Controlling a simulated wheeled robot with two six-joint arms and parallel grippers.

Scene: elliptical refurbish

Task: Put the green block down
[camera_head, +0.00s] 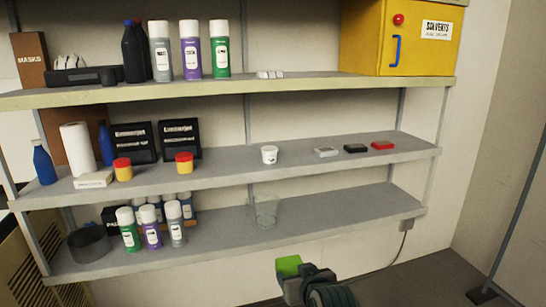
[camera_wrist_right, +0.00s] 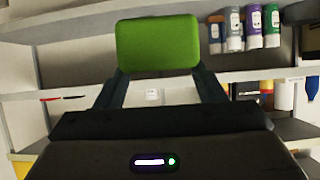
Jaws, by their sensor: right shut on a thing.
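The green block (camera_head: 288,265) is in my right gripper (camera_head: 291,280), low in the head view, in front of and below the lowest shelf. The right wrist view also shows the green block (camera_wrist_right: 158,44) between the two dark fingers of my right gripper (camera_wrist_right: 158,75), which is shut on it. The block is held in the air, apart from the shelves. My left gripper is in neither view.
The middle shelf (camera_head: 330,160) holds a white tub (camera_head: 269,154), grey, black and red flat blocks (camera_head: 383,145), and several items at left. The lowest shelf (camera_head: 340,215) has spray cans at left, a clear container (camera_head: 265,211) mid-shelf and free room right. A yellow cabinet (camera_head: 385,40) stands top right.

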